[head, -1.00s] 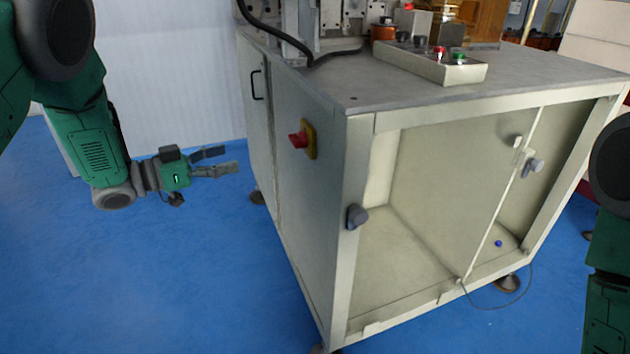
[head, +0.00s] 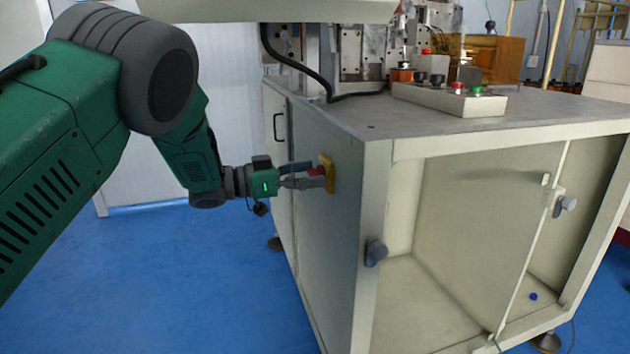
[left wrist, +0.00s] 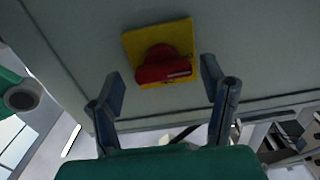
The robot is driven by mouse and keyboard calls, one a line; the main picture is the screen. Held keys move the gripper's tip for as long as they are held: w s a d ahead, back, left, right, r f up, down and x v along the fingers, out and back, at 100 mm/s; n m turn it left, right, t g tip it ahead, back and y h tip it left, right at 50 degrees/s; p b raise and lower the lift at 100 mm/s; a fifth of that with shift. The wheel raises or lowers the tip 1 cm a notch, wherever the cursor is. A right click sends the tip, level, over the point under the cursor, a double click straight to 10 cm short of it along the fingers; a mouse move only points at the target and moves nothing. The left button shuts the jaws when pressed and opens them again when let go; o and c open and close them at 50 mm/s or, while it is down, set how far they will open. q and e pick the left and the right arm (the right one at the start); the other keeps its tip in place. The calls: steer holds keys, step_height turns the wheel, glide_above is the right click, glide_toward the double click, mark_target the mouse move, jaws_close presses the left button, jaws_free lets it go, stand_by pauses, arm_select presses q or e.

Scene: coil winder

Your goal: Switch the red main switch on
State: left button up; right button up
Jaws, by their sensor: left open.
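The red main switch (head: 316,170) sits on a yellow plate (head: 330,174) on the left side panel of the cabinet. In the left wrist view the red knob (left wrist: 165,65) lies on its yellow plate (left wrist: 156,37), between and just ahead of the two fingers. My left gripper (head: 318,175) is at the switch, its fingers open on either side of the knob. In the left wrist view its fingertips (left wrist: 162,80) stand apart, with gaps showing between them and the knob. The head view partly hides the knob behind the fingers. My right gripper is out of view.
The cabinet (head: 378,215) has an open front bay and a dark latch (head: 375,252) at its front corner. A control box (head: 450,98) with buttons stands on top. A black door handle (head: 278,127) is on the side panel. Blue floor (head: 170,280) is clear at left.

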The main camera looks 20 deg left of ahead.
arm_select(q)
steer(key=shift+w+d+f, duration=0.1)
steer(key=shift+w+d, duration=0.05)
steer(key=shift+w, duration=0.05)
steer(key=shift+w+a, duration=0.1)
steer(key=shift+a, duration=0.35)
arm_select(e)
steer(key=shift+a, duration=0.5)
arm_select(q)
steer(key=shift+d, duration=0.3)
steer(key=c, duration=1.2)
steer(key=shift+o, duration=0.2)
steer(key=shift+d, duration=0.1)
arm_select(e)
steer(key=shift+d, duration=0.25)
